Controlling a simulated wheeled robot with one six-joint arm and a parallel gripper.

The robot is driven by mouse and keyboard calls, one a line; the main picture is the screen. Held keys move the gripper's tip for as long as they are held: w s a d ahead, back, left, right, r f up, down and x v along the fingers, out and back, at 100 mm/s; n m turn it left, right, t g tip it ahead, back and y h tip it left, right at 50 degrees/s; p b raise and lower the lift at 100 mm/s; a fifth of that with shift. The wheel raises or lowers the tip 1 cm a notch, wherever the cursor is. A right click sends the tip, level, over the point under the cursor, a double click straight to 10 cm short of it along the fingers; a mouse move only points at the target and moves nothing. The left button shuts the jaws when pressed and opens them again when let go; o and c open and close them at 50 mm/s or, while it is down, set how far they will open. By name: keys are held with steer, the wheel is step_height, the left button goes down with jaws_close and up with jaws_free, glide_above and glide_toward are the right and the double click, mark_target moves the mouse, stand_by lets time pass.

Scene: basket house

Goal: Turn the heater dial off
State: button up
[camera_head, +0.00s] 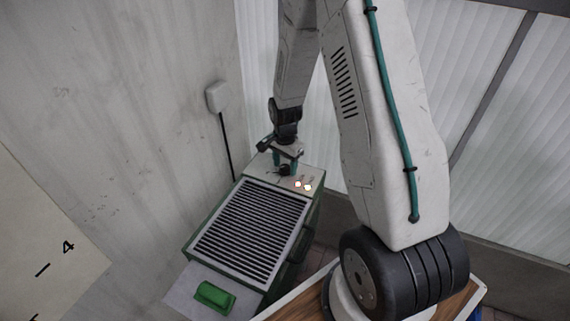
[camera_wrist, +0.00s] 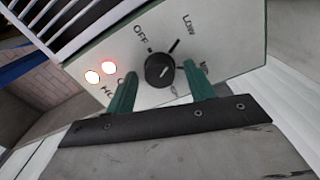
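The heater (camera_head: 312,212) is a green box with a pale top panel and a slatted grille. Its dark round dial (camera_wrist: 159,70) sits on the panel; it also shows small in the head view (camera_head: 285,170). OFF is printed at the dial's upper left and LOW at its upper right; other labels are partly hidden by my fingers. I cannot tell for sure which mark the dial points at. My gripper (camera_wrist: 160,77) is open, one green finger on each side of the dial, with gaps visible. In the head view my gripper (camera_head: 286,161) is over the panel.
Two lit indicator lights (camera_wrist: 100,72) are beside the dial. The grille (camera_head: 250,228) lies in front of the panel. A green object (camera_head: 214,296) is on a pale surface at the near end. A wall outlet (camera_head: 216,97) with a black cord is behind. A wooden-topped surface (camera_head: 458,303) stands at right.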

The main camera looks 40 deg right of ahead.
steer(key=c, duration=0.9)
steer(key=shift+n, duration=0.4)
steer(key=n, duration=1.1)
steer(key=o, duration=1)
steer(key=shift+c, duration=0.2)
